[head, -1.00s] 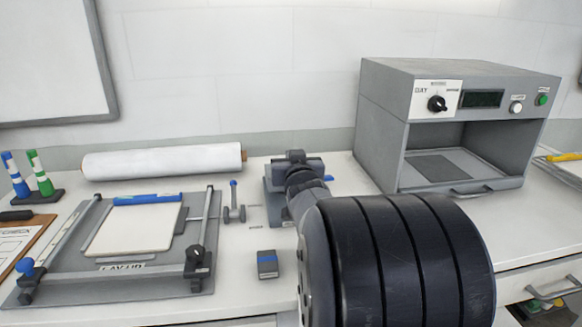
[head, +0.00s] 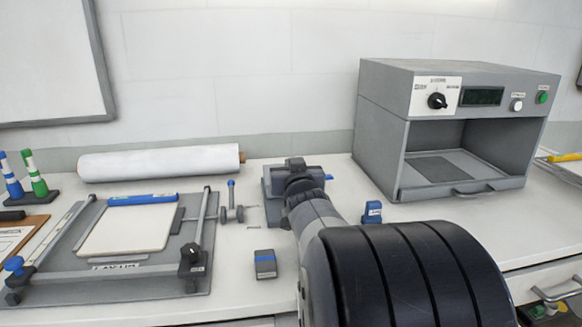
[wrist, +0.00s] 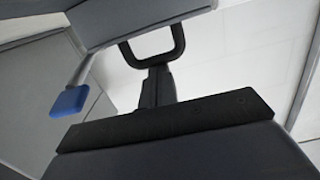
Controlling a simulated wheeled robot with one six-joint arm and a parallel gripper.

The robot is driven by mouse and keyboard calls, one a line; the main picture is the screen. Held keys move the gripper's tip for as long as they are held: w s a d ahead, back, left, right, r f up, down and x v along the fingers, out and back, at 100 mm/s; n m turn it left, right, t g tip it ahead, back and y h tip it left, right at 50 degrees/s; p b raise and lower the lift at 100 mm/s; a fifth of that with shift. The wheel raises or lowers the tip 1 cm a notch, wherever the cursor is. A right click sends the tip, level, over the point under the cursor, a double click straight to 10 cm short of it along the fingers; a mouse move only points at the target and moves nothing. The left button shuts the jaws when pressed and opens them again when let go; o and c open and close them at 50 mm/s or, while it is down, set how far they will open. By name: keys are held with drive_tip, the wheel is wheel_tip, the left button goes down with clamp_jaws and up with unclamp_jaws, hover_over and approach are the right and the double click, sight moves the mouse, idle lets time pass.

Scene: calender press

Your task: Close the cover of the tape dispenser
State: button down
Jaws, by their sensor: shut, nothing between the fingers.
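The tape dispenser (head: 276,183) appears to be the grey block on the bench in the head view, partly hidden behind my arm. A blue tab sticks out at its right side (head: 328,178). In the wrist view a grey panel (wrist: 140,22) spans the top, with a blue tab (wrist: 69,101) on a grey lever at left; I take these for parts of the dispenser. My gripper (wrist: 158,84) is shut and empty, close below the panel. Whether it touches the panel, and the cover's angle, I cannot tell. The head view barely shows the gripper, over the block.
A grey light booth (head: 455,125) stands at right. A lay-up frame (head: 120,290) and a white roll (head: 160,162) are at left. A small grey-and-blue block (head: 265,264) lies in front, and a blue item (head: 372,212) lies right of my arm.

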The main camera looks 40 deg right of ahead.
drive_tip(key=shift+f, duration=0.25)
drive_tip(key=shift+r+p, duration=0.3)
drive_tip(key=shift+r, duration=0.05)
drive_tip(key=r, duration=0.1)
drive_tip(key=r+p, duration=0.2)
drive_tip(key=shift+w+r, duration=0.25)
drive_tip(key=shift+w, duration=0.05)
drive_tip(key=f+v, duration=0.1)
drive_tip(key=v, duration=0.8)
drive_tip(key=shift+s+f, duration=0.4)
